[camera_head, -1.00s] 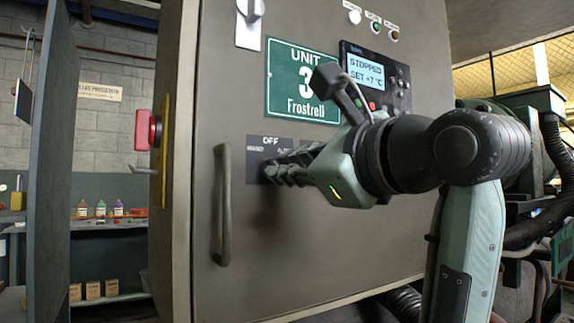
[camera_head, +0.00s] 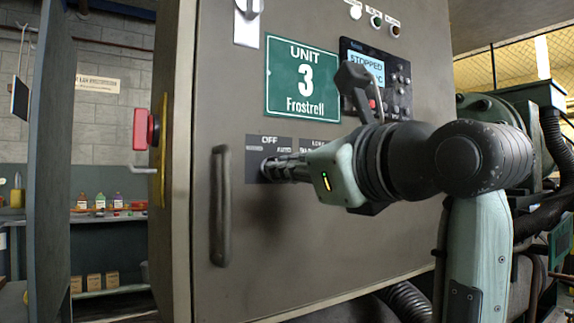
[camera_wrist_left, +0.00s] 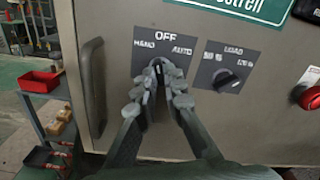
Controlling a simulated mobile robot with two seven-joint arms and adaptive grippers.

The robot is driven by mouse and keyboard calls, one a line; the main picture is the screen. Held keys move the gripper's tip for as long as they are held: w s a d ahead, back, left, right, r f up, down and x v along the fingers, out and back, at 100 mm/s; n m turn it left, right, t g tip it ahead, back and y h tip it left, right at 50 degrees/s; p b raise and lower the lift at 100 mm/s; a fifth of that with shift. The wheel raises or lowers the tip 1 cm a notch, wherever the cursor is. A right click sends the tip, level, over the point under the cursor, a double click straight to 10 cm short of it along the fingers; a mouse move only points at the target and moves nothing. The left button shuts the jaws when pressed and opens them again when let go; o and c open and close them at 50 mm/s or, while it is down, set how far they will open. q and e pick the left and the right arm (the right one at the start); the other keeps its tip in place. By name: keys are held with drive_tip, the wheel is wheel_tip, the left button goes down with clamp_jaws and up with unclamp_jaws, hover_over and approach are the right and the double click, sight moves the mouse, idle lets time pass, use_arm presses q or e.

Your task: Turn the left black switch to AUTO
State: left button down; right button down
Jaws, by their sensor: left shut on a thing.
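The left switch plate (camera_wrist_left: 141,62), marked HAND, OFF and AUTO, is on the grey cabinet door; it also shows in the head view (camera_head: 252,172). My left gripper (camera_wrist_left: 160,78) is shut on the left black switch (camera_wrist_left: 159,70), its fingers on either side of the knob. The fingers hide most of the knob, so its exact pointing is hard to read. In the head view my left gripper (camera_head: 270,168) reaches the plate from the right, its body about level. My right gripper is not in view.
A second black knob (camera_wrist_left: 228,81) on the LOAD plate sits close to the right of the gripper. The door handle (camera_head: 221,205) stands out to the left. The display panel (camera_head: 367,68) above reads STOPPED.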

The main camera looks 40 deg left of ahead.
use_arm(q)
drive_tip(key=m+p, duration=0.2)
drive_tip(key=m, duration=0.2)
drive_tip(key=shift+m, duration=0.3)
idle(0.3)
drive_tip(key=m, duration=0.4)
